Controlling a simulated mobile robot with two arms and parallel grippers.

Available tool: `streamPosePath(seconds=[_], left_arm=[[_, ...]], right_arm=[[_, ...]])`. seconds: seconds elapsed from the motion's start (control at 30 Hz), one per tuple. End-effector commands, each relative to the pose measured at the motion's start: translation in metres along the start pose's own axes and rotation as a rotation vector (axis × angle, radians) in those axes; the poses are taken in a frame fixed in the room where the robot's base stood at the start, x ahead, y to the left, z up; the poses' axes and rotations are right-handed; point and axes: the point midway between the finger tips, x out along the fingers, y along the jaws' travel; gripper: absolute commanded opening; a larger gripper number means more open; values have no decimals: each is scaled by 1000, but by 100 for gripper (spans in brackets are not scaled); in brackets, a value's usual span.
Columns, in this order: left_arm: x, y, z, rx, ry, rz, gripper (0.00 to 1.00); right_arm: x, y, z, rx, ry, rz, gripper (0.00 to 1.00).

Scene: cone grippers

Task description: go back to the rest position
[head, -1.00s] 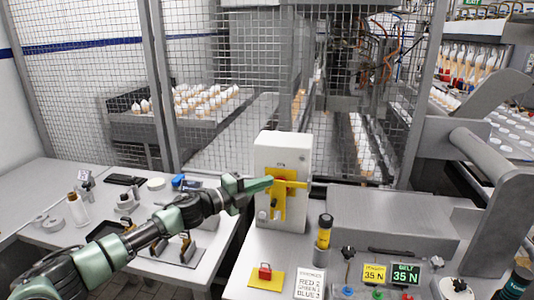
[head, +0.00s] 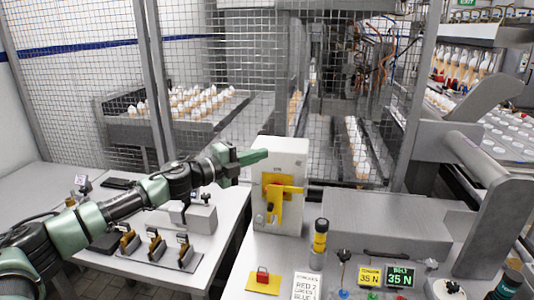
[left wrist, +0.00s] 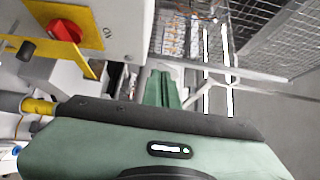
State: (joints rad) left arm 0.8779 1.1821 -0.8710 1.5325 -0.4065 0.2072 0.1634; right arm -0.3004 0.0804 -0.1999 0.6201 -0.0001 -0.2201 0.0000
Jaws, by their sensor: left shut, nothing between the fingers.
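My left gripper (head: 262,155) is shut and empty. It is raised in front of the upper left part of the white switch box (head: 297,152), above its yellow plate and handle (head: 281,192); it looks apart from the handle. In the left wrist view my closed green fingers (left wrist: 163,88) point away with nothing between them. The box's red knob (left wrist: 66,32) on its yellow plate shows at the upper left there. My left arm reaches in from the left over the side table. My right gripper is not in view.
A wire mesh fence (head: 230,60) stands behind the box. The left table (head: 222,228) bears a grey block (head: 197,219) and several stands with yellow parts (head: 155,244). On the right bench are a red padlock on a yellow card (head: 262,281) and a yellow-black cylinder (head: 320,238).

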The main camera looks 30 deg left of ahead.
Motion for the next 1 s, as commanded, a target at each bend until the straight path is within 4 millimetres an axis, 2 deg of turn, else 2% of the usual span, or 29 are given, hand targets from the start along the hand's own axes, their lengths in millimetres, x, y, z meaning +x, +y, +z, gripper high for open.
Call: streamPosePath(seconds=[0.17, 0.27, 0.37, 0.47, 0.5, 0.57, 0.67, 0.77, 0.8, 0.9, 1.0], left_arm=[[0, 1, 0, -1, 0, 0, 0], [6, 9, -10, -25, 0, -3, 0], [20, 35, -41, -111, -10, -13, 0], [32, 79, -88, -277, -61, -16, 0], [32, 98, -108, -359, -95, -12, 0], [26, 126, -133, -485, -161, 6, 0], [3, 175, -169, -695, -297, 66, 0], [-38, 225, -199, -900, -463, 163, 0], [-58, 244, -211, -978, -534, 211, 0], [-112, 284, -236, -1136, -704, 333, 0], [-157, 309, -257, -1240, -833, 435, 0]], right_arm=[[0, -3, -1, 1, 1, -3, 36], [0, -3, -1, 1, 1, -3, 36], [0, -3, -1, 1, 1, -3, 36], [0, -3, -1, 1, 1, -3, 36], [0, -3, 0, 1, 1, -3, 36], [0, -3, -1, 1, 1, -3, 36], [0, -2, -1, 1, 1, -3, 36], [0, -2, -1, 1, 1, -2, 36], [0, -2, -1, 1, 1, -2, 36], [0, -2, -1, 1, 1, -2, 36], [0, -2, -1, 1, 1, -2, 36]])
